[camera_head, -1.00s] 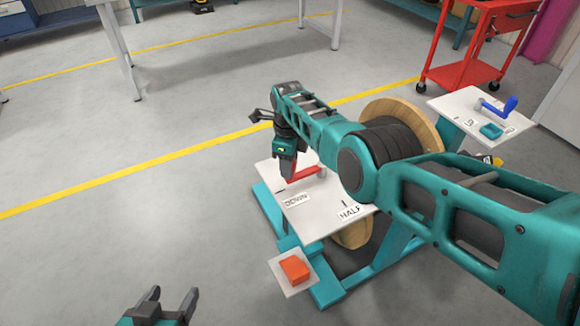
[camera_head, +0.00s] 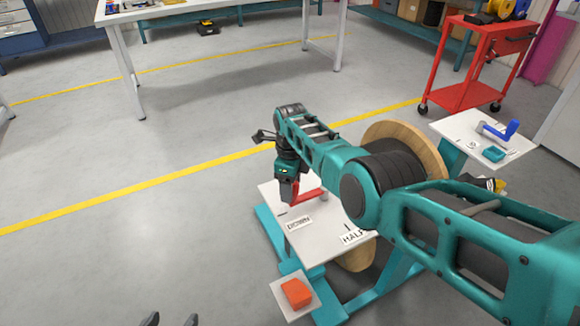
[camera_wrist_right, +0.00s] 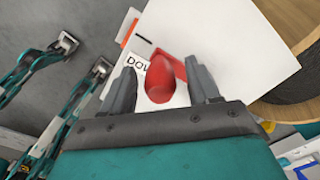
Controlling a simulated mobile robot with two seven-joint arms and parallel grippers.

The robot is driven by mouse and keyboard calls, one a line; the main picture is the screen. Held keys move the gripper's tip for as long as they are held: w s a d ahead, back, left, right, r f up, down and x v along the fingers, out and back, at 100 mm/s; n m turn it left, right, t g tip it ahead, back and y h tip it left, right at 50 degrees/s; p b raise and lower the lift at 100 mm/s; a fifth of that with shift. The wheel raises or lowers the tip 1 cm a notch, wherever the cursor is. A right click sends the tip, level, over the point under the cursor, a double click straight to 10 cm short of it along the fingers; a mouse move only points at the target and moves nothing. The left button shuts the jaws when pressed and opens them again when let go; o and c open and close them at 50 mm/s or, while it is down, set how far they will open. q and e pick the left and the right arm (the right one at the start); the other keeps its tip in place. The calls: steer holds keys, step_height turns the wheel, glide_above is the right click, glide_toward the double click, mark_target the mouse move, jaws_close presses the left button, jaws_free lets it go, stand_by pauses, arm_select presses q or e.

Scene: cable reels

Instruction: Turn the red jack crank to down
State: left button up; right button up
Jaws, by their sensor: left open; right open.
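The red jack crank (camera_head: 312,194) sits on the white panel (camera_head: 325,240) of the teal stand, with a DOWN label (camera_head: 299,223) and a HALF label (camera_head: 352,236) on it. My right gripper (camera_head: 288,198) points down over the crank's left part, partly hiding it. In the right wrist view, the red crank handle (camera_wrist_right: 160,82) lies between the spread fingers of the right gripper (camera_wrist_right: 165,80), close to the right finger; I cannot tell if they touch. The DOWN label (camera_wrist_right: 137,64) is partly covered by a finger. My left gripper (camera_head: 171,320) is open and empty at the bottom edge.
A cable reel (camera_head: 425,150) stands behind my right arm. A second white panel (camera_head: 465,130) holds a blue crank (camera_head: 503,130). An orange block (camera_head: 296,292) sits on a small plate at the front. A red cart (camera_head: 470,92) stands behind. The floor at left is clear.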

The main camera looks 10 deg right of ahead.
step_height(320, 180, up, 6)
steer(key=p, duration=0.3)
steer(key=shift+f, duration=0.25)
step_height(320, 180, up, 6)
steer(key=shift+a+f+p, duration=0.1)
steer(key=shift+f+p, duration=0.05)
steer(key=shift+p, duration=1.1)
arm_select(q)
steer(key=shift+y, duration=0.5)
steer(key=a+r, duration=0.1)
steer(key=s+a+r, duration=0.1)
steer(key=shift+s+a+r, duration=0.1)
steer(key=shift+a+r, duration=0.3)
arm_select(e)
steer(key=shift+r, duration=0.55)
arm_select(q)
steer(key=shift+d+f, duration=0.1)
